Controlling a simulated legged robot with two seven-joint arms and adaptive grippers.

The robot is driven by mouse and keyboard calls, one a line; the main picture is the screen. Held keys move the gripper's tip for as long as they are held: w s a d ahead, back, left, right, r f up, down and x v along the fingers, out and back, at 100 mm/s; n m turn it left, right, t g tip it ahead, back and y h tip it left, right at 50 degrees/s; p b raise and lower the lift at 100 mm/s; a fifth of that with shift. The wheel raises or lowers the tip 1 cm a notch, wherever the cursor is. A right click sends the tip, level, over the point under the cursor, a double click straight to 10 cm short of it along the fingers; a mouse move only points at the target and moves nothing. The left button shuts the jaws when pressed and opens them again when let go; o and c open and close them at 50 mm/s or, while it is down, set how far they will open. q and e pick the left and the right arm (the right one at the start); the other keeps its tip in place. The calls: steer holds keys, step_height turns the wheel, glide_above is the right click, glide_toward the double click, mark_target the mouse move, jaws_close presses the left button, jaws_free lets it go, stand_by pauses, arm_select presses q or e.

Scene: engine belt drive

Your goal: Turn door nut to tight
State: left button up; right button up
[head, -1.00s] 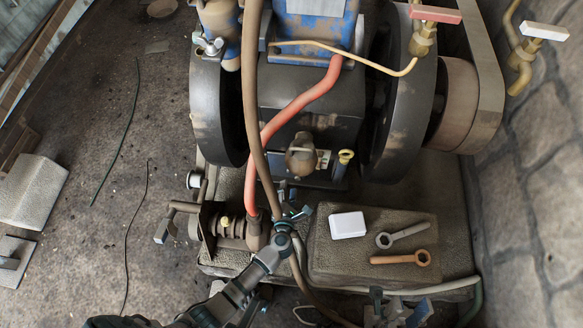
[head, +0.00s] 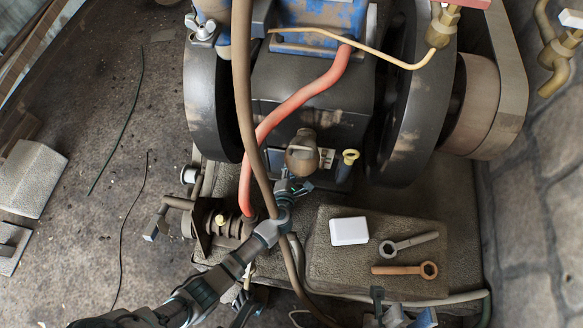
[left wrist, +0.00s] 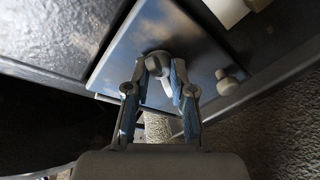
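In the left wrist view, a grey door nut (left wrist: 158,64) with a short lever stands on a worn blue-grey door panel (left wrist: 120,48). My left gripper (left wrist: 158,74) has its two fingers spread on either side of this nut; firm contact is not clear. A second grey nut (left wrist: 229,76) sits to the right on the panel. In the head view my left gripper (head: 291,184) is low at the engine's front, just below a brown rounded fitting (head: 303,154); the nut is hard to make out there. My right gripper (head: 402,314) is at the bottom edge, fingers apart and empty.
A stone block (head: 330,268) carries a white box (head: 349,231), a grey wrench (head: 408,243) and a brown wrench (head: 405,269). A brown hose (head: 245,110) and a red hose (head: 297,101) hang close to my left arm. Flywheels flank the engine; a stone wall is right.

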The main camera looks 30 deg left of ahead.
arm_select(q)
steer(key=shift+s+a+f, duration=0.15)
steer(key=shift+a+f, duration=0.2)
steer(key=shift+a, duration=0.15)
jaws_close()
steer(key=shift+d+f+m+t+y+p, duration=0.15)
steer(key=shift+m+y, duration=0.6)
steer(key=shift+m, duration=1.3)
steer(key=shift+d+r+m+t+y+p, duration=0.1)
steer(key=shift+m+y, duration=0.6)
steer(key=shift+m, duration=1.3)
steer(key=shift+d+f+m+t+y+p, duration=0.15)
steer(key=shift+m+y, duration=0.6)
steer(key=shift+m, duration=1.3)
steer(key=shift+a+r, duration=0.1)
steer(key=shift+r, duration=0.05)
steer(key=shift+r, duration=0.1)
steer(key=o, duration=0.8)
jaws_free()
